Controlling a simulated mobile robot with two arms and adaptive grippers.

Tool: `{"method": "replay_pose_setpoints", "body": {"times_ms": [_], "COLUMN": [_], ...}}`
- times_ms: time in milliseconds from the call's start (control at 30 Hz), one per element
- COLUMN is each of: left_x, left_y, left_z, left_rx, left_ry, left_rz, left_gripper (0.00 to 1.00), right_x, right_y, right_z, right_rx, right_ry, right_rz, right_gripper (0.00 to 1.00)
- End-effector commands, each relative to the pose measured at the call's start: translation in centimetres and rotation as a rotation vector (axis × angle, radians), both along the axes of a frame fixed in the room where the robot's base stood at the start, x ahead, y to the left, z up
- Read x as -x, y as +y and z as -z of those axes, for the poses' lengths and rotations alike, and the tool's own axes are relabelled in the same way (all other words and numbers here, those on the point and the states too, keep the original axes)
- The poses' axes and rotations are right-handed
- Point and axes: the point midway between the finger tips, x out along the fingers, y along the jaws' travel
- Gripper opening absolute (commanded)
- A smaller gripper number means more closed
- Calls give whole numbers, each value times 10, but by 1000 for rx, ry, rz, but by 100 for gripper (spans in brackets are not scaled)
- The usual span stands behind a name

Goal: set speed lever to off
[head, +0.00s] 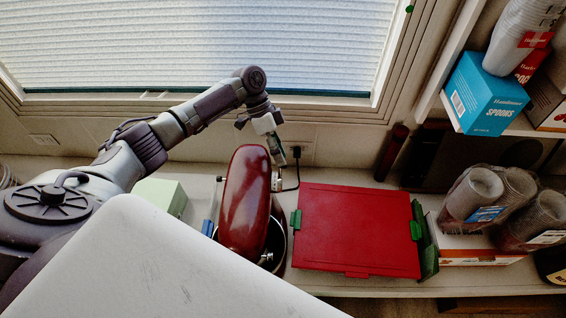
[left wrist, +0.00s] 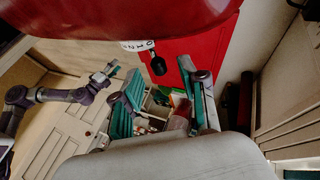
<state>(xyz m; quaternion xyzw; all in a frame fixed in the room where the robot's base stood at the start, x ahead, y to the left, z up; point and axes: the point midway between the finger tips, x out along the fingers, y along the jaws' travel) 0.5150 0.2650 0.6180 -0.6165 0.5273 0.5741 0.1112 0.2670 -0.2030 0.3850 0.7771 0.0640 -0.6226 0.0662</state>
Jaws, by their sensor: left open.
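A red stand mixer (head: 243,205) stands on the counter, and its underside fills the top of the left wrist view (left wrist: 130,18). The speed lever (left wrist: 158,66) has a black knob and sits beside a white numbered dial (left wrist: 138,45) on the mixer's side. My left gripper (head: 279,160) is at the mixer's far right side, pointing down. In the left wrist view its fingers (left wrist: 160,72) are open, with the knob appearing between the tips. I cannot tell if they touch it. My right arm's gripper (left wrist: 106,72) shows small at the left there; its jaws are unclear.
A red case (head: 355,230) with green latches lies just right of the mixer. A pale green box (head: 160,197) stands to its left. A black cord (head: 297,172) runs to the wall outlet behind. Wrapped cups (head: 475,193) stand at the right, below a shelf.

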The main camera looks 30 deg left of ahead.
Motion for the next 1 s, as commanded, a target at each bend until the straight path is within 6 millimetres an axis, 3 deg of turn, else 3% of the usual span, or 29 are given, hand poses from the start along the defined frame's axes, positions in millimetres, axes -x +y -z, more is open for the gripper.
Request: {"method": "replay_pose_setpoints", "body": {"times_ms": [200, 400, 1000], "left_x": [-11, -17, -18], "left_y": [26, 40, 44], "left_z": [-40, -62, -68], "left_rx": [-1, -1, 0], "left_ry": [-4, -1, 1], "left_rz": [-2, -1, -1], "left_gripper": [43, 43, 43], "right_x": [-1, -1, -1], "right_y": [0, 0, 0], "right_z": [0, 0, -1], "right_rx": [0, 0, -1], "right_ry": [-2, -2, -3], "right_rz": [0, 0, 0], "right_gripper": [43, 43, 43]}}
